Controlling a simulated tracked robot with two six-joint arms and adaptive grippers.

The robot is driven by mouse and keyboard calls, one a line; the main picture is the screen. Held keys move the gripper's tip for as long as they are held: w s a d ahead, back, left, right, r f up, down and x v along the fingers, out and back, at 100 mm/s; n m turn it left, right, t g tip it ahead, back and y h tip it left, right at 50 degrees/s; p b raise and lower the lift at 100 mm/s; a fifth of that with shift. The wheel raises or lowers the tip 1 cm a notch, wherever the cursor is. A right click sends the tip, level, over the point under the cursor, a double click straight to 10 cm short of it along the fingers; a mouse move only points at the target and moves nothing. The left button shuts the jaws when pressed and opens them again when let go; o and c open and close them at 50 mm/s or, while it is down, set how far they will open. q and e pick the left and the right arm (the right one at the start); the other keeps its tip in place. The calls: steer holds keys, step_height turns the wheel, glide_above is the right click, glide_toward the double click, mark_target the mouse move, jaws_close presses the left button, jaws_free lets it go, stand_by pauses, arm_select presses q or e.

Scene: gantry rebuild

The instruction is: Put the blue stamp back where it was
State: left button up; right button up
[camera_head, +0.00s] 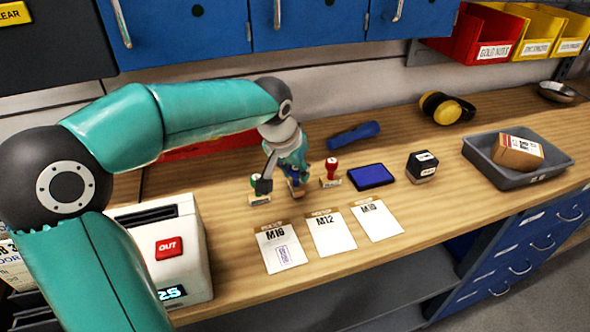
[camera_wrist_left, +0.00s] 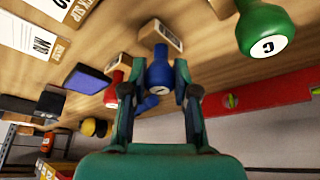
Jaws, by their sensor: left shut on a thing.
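The blue stamp (camera_head: 296,188) has a blue knob handle and a wooden block base, and stands between the green stamp (camera_head: 257,192) and the red stamp (camera_head: 331,174). My left gripper (camera_head: 284,183) is shut on its handle, partly hiding it. In the left wrist view the blue handle (camera_wrist_left: 158,72) sits between the two fingers (camera_wrist_left: 159,90). I cannot tell whether its base touches the bench. The green stamp (camera_wrist_left: 264,28) and red stamp (camera_wrist_left: 113,88) show on either side there. My right gripper is not in view.
The ink pad (camera_head: 371,176) and a black block (camera_head: 422,166) lie to the right. Cards M16 (camera_head: 283,248), M12 (camera_head: 331,233) and another (camera_head: 377,220) lie in front; M16 bears a purple print. A white device (camera_head: 165,250) stands left, a grey tray (camera_head: 515,172) right.

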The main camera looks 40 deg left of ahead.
arm_select(q)
steer(key=o, duration=0.9)
steer(key=shift+f, duration=0.1)
steer(key=shift+s+r, duration=0.1)
steer(key=shift+r, duration=0.45)
steer(key=p+v, duration=0.1)
steer(key=v, duration=1)
steer(key=shift+s, duration=0.1)
